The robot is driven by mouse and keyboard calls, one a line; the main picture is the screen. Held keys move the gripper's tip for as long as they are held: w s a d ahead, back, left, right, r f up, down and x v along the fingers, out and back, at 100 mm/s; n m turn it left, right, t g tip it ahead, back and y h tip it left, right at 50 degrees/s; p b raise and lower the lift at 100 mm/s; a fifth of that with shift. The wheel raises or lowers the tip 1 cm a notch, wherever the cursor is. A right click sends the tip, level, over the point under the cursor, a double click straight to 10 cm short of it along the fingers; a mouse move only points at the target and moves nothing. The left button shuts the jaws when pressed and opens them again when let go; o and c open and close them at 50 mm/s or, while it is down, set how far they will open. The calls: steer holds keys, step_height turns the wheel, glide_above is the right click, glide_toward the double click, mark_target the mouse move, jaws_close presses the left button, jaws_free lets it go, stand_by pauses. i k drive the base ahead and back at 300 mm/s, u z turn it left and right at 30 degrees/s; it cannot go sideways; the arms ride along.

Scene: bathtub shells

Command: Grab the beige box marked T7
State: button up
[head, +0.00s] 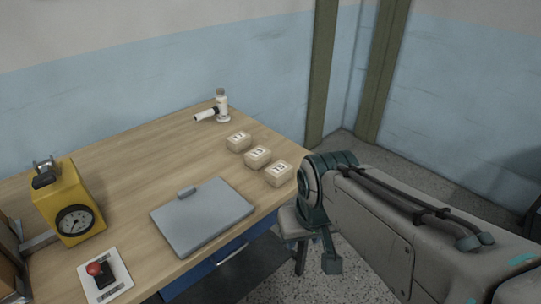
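Three small beige boxes stand in a slanting row on the right part of the wooden table. The farthest box (238,141) has a mark that looks like T7, though the print is small. The middle box (257,157) seems to read T3, and the nearest box (279,173) seems to read T8. My gripper (318,260) hangs at the end of my arm beyond the table's right edge, below and to the right of the boxes and apart from them. Its fingers are partly hidden by the wrist, and their opening is unclear.
The wooden table (130,165) also bears a grey clipboard-like plate (203,216), a yellow gauge device (70,200), a red-knobbed switch (95,269), and a white bottle-like item (221,105) at the back. The tabletop left of the boxes is clear.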

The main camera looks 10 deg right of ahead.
mark_target(238, 142)
steer(key=z, duration=0.1)
steer(key=k, duration=0.4)
steer(key=z, duration=0.9)
steer(key=i, duration=1.15)
steer(key=u, duration=1.4)
steer(key=i, duration=0.65)
steer(key=u, duration=0.6)
